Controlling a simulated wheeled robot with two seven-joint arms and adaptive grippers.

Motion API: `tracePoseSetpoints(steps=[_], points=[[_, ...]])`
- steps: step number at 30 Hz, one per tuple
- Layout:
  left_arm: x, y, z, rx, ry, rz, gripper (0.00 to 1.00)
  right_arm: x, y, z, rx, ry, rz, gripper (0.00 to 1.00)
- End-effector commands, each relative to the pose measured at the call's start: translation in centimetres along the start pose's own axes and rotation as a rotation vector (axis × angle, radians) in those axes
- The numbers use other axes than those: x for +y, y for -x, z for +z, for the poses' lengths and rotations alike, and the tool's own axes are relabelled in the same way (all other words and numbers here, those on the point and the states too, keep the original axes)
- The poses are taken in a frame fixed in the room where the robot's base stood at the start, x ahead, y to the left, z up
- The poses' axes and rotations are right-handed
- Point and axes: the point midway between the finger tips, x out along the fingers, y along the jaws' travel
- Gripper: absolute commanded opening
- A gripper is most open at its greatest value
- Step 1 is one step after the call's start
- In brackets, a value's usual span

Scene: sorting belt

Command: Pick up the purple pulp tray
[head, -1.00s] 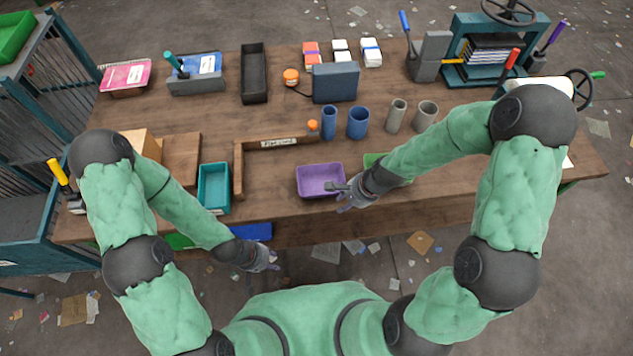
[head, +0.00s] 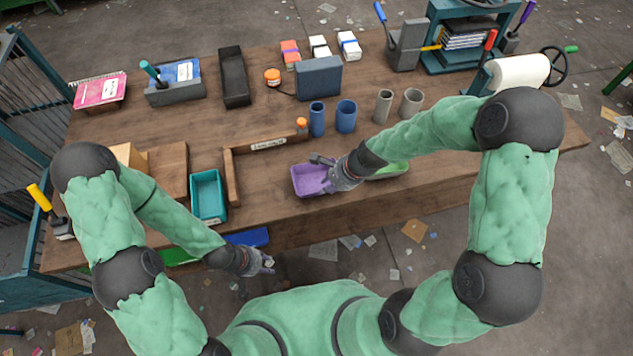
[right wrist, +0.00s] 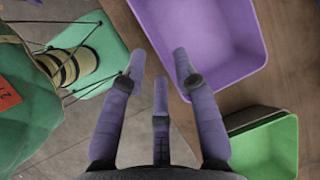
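The purple pulp tray (head: 307,182) is an open rectangular tray at the table's front edge, near the middle of the head view. It also fills the top of the right wrist view (right wrist: 205,40). My right gripper (head: 322,170) is at the tray's right side. In the right wrist view its fingers (right wrist: 158,68) are spread, with one finger overlapping the tray's wall and the others beside it. I cannot tell whether any finger touches the tray. My left gripper (head: 267,263) hangs empty in front of the table, its fingers apart.
A green tray (head: 388,171) lies just right of the purple one, partly behind my right arm. A teal tray (head: 208,196) and a wooden divider (head: 232,178) stand to the left. Blue cups (head: 345,116) and grey cups (head: 411,103) stand behind. Table between divider and purple tray is clear.

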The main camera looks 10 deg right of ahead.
Motion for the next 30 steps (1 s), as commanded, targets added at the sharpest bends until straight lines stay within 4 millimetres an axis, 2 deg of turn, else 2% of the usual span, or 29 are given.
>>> tracePoseSetpoints(steps=[12, 30], points=[[-0.8, -2.3, -0.1, 0.000, 0.000, 0.000, 0.40, 0.1, -4.9, -0.3, 0.001, 0.002, 0.001, 0.30], [-0.8, -2.4, -0.1, 0.001, 0.000, 0.000, 0.40, 0.1, -5.2, -0.3, 0.001, 0.000, 0.001, 0.30]])
